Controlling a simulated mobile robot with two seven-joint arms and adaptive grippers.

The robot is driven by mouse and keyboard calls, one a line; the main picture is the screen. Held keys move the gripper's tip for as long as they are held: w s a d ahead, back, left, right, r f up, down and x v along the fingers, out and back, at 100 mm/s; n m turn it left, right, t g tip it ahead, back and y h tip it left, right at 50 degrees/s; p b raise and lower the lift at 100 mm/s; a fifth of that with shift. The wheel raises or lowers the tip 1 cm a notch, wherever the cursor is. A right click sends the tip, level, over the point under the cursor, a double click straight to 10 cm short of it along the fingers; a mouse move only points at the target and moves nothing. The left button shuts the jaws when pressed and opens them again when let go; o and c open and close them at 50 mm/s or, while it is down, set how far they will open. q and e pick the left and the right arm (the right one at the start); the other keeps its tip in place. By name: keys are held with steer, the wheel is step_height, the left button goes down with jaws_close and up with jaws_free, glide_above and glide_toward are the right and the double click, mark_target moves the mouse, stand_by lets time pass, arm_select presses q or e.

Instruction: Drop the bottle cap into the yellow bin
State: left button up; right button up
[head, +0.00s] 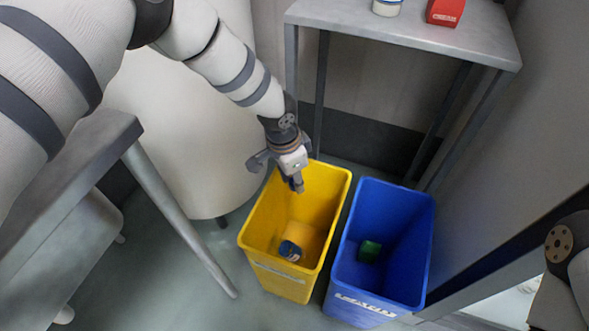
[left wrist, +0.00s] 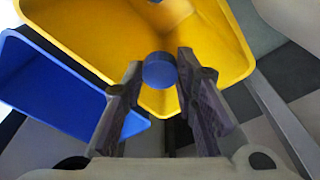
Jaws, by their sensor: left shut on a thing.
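The yellow bin (head: 258,218) stands on the floor in the middle of the head view. Its yellow wall (left wrist: 215,45) fills the upper part of the left wrist view. My left gripper (head: 298,187) is over the bin's far part, pointing down. In the left wrist view its fingers (left wrist: 160,85) are shut on a small round blue bottle cap (left wrist: 160,71), held at the fingertips with the bin behind it. The cap is not clearly visible in the head view. My right gripper is out of view.
A blue-and-white item (head: 290,250) lies in the yellow bin. The blue bin (head: 422,240) stands close to its right, with a green item (head: 370,251) inside. A grey table (head: 420,30) behind holds a red carton (head: 445,12) and a white container (head: 387,7).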

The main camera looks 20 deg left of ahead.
arm_select(q)
steer(key=shift+f, duration=0.8)
steer(key=shift+r, duration=0.1)
steer(key=o, duration=0.8)
steer(key=shift+c, duration=0.2)
steer(key=shift+r, duration=0.15)
step_height(320, 180, up, 12)
steer(key=s+a, duration=0.1)
steer(key=shift+s+a, duration=0.15)
steer(key=shift+s, duration=0.05)
